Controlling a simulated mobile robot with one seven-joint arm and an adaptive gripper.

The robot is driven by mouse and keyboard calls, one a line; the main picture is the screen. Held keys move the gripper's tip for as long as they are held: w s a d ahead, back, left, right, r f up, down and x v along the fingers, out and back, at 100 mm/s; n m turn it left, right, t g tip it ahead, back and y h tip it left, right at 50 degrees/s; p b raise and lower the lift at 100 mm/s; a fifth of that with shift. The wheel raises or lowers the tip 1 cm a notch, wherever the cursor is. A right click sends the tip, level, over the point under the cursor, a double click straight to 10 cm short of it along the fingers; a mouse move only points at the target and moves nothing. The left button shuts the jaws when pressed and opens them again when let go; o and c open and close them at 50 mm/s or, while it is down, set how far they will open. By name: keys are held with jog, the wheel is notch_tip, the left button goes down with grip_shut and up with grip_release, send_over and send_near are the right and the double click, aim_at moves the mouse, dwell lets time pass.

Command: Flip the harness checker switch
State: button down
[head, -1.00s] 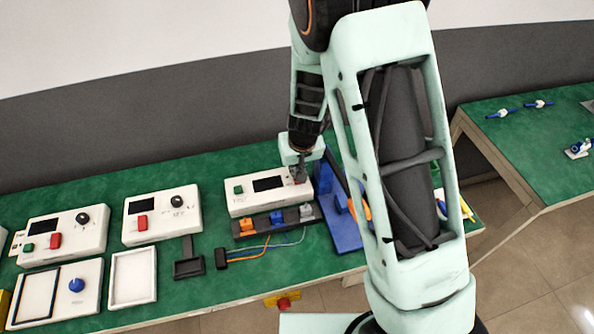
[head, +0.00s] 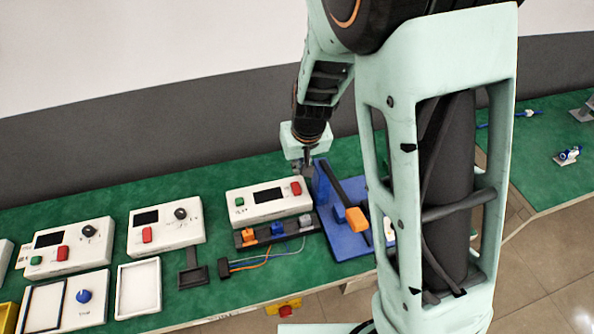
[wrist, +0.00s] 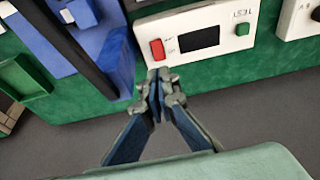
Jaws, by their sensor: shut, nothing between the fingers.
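The harness checker (head: 268,206) is a white box with a dark screen, a green button (head: 239,201) and a red switch (head: 296,188) at its right end. The red switch also shows in the wrist view (wrist: 158,49), just beyond my fingertips. My gripper (head: 308,172) is shut and empty by the box's back right corner. In the wrist view my gripper (wrist: 158,82) has its fingers together, apart from the red switch in the picture. The switch's exact tilt is too small to tell.
A connector row (head: 278,231) with orange, blue and grey plugs and loose wires lies before the box. A blue press (head: 348,235) with an orange-ended lever stands close on the right. More white control boxes (head: 166,226) stand to the left on the green bench.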

jog(key=shift+v, duration=1.25)
jog(key=shift+s, duration=0.2)
